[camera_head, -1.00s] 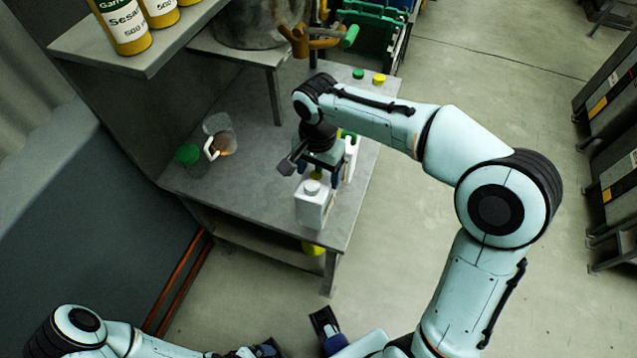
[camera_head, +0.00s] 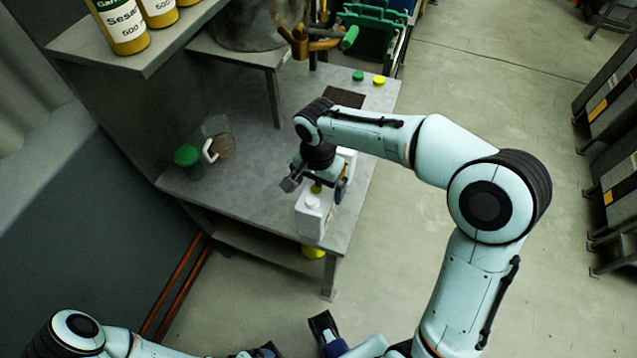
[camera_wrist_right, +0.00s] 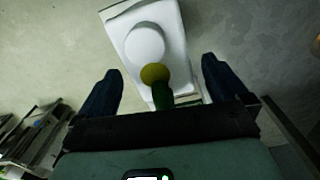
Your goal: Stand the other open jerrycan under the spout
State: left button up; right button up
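A white jerrycan (camera_head: 311,218) stands near the front edge of the grey table. It also shows in the right wrist view (camera_wrist_right: 178,50), with a round white top. A second white body (camera_head: 349,156) behind it is mostly hidden by my right arm. My right gripper (camera_head: 318,188) is above the front jerrycan, its fingers spread apart in the right wrist view (camera_wrist_right: 162,92). A yellow knob on a green stem (camera_wrist_right: 157,82) lies between the fingers, apart from both. My left gripper (camera_head: 295,338) is low at the picture's bottom edge, fingers apart and empty. I cannot make out the spout for certain.
A dark grate (camera_head: 344,97) lies on the table below an orange-brown fitting (camera_head: 310,45). Green (camera_head: 358,75) and yellow (camera_head: 379,80) caps lie at the far end. A clear jug (camera_head: 219,138) and green-lidded jar (camera_head: 187,157) stand left. The table's middle is clear.

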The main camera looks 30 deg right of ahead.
jog(key=shift+r, duration=0.1)
jog(key=shift+r, duration=0.3)
notch_tip(320, 180, up, 12)
jog(key=shift+f+p, duration=0.2)
jog(key=shift+p, duration=1)
